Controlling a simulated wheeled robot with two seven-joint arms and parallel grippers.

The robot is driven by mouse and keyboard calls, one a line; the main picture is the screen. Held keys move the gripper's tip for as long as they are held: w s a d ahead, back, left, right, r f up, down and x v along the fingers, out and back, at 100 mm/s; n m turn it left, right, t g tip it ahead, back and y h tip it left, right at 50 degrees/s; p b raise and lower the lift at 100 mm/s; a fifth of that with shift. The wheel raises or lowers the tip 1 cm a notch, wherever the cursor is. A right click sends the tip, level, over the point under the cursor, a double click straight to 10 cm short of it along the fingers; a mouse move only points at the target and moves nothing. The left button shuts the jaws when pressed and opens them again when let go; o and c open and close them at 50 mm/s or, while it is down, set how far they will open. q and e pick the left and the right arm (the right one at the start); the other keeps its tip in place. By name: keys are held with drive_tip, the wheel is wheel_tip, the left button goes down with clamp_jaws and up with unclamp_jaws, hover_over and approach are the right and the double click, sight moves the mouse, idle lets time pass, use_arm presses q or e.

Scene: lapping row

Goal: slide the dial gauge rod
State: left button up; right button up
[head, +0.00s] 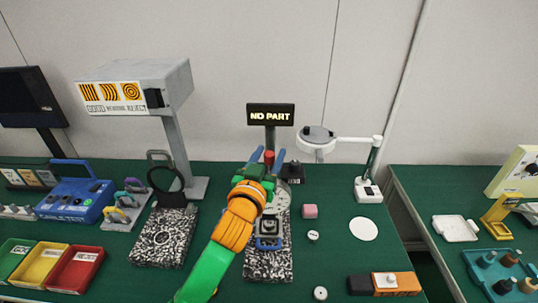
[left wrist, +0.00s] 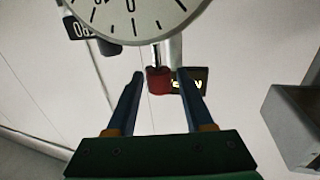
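The dial gauge (head: 281,203) stands on a speckled stone plate (head: 268,262), mostly hidden behind my left arm in the head view. Its white face (left wrist: 140,14) fills the top of the left wrist view. The gauge rod has a red cap (left wrist: 159,80), which also shows in the head view (head: 268,157). My left gripper (head: 267,156) has its blue fingers apart, one to each side of the red cap. In the left wrist view (left wrist: 160,75) a gap shows between the cap and each finger, so nothing is held. My right gripper is in neither view.
A NO PART display (head: 270,115) stands behind the gauge. A lamp (head: 319,140) on a jointed arm is to the right. Another stone plate (head: 165,237) is to the left.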

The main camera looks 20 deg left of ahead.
use_arm(q)
drive_tip(key=shift+w, duration=0.1)
drive_tip(key=s+b, duration=0.1)
drive_tip(key=s, duration=0.6)
drive_tip(key=shift+s+d, duration=0.1)
drive_tip(key=shift+s, duration=0.05)
